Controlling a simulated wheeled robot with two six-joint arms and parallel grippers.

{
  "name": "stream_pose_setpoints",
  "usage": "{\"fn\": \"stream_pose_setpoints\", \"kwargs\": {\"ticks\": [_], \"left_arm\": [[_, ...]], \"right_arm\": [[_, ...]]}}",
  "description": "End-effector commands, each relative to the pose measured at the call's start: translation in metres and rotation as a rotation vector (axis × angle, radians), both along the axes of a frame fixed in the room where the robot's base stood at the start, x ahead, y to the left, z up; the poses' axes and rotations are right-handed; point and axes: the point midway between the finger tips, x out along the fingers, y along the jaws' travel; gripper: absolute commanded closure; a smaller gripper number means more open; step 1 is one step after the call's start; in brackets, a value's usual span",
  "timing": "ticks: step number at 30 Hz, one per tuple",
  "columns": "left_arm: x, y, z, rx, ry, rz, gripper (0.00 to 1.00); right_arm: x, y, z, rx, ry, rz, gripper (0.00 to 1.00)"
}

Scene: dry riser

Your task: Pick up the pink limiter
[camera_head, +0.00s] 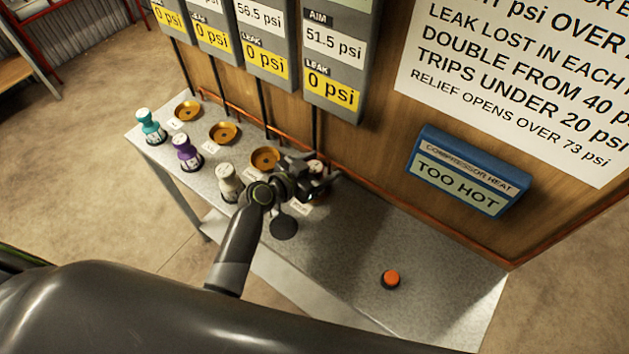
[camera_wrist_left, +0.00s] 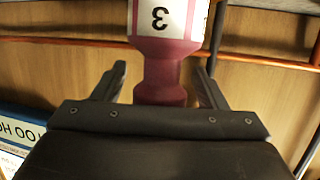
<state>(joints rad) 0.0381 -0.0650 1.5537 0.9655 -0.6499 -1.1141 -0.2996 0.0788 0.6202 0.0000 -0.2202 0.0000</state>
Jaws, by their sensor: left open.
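The pink limiter (camera_wrist_left: 165,60) shows in the left wrist view, with a white label reading 3. Its narrow neck and base stand between the two fingers of my left gripper (camera_wrist_left: 161,78). The fingers are open, with a visible gap on both sides of the neck. In the head view my left gripper (camera_head: 318,178) is over the far edge of the grey bench, at the right end of the row of dishes. There the gripper mostly hides the pink limiter. My right gripper is not in view.
Brass dishes (camera_head: 223,132) line the back, below a copper pipe (camera_head: 235,113). An orange button (camera_head: 391,279) is at right. The bench (camera_head: 440,270) around it is clear.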

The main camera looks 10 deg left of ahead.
Motion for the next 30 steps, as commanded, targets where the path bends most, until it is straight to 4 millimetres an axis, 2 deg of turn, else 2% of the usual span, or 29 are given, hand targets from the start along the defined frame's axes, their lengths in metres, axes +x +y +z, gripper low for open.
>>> {"fn": "stream_pose_setpoints", "kwargs": {"ticks": [2,15,18,26,30], "left_arm": [[0.000,0.000,0.000,0.000,0.000,0.000,0.34],[-0.001,0.000,0.000,0.000,0.000,0.000,0.90],[0.000,0.000,0.000,0.000,0.000,0.000,1.00],[0.000,0.000,0.002,0.000,-0.002,0.000,1.00],[0.000,0.000,0.012,0.000,-0.005,-0.002,1.00]], "right_arm": [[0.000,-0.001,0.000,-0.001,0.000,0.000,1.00],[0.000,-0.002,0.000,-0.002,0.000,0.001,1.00],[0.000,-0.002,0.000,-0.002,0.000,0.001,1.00],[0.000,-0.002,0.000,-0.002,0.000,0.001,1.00],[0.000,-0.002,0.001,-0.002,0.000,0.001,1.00]]}}
